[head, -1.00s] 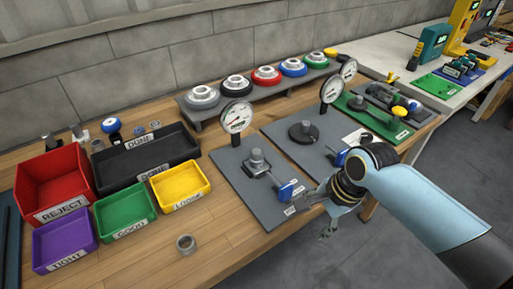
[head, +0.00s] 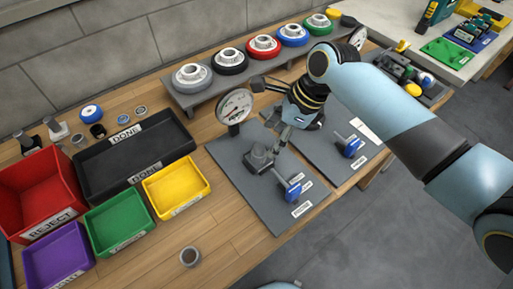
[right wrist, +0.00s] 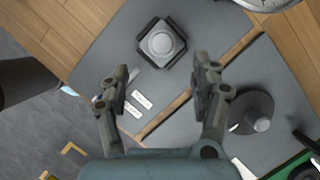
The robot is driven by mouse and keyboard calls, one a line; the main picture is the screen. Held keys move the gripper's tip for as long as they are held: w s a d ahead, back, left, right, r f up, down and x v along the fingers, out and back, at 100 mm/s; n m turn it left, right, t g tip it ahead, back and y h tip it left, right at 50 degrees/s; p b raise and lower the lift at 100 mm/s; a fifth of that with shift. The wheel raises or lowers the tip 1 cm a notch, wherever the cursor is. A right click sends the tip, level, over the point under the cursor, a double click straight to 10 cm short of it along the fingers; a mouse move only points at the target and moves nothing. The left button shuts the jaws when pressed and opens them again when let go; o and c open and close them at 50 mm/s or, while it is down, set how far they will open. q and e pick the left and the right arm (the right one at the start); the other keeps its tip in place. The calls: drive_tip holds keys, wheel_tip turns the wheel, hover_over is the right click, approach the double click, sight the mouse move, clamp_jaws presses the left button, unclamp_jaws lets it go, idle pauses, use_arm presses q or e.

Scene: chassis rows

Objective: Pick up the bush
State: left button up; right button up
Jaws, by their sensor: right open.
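In the right wrist view this round top (right wrist: 162,43) lies just beyond and between the fingertips. My right gripper (head: 272,110) is open and empty, above the gauge plates, beside the block. It also shows open in the right wrist view (right wrist: 162,75). My left gripper is not in view.
A dial gauge (head: 234,106) stands behind the block, and a blue-handled lever (head: 292,190) lies in front. Red (head: 40,190), purple (head: 58,257), green (head: 118,222), yellow (head: 178,185) and black (head: 135,155) trays fill the left. A rack of coloured wheels (head: 205,92) runs behind.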

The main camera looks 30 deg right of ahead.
sight(261, 151)
drive_tip(key=shift+x, duration=1.15)
drive_tip(key=shift+w+a+f, duration=0.15)
drive_tip(key=shift+f, duration=0.15)
drive_tip(key=x, duration=0.4)
drive_tip(key=shift+w+a+f, duration=0.1)
drive_tip(key=shift+w+f, duration=0.15)
drive_tip(key=shift+f, duration=0.1)
drive_tip(key=c, duration=0.4)
drive_tip(key=shift+s, duration=0.1)
clamp_jaws()
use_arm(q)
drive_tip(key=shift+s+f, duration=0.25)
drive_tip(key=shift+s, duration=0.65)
use_arm(e)
drive_tip(key=shift+r, duration=0.1)
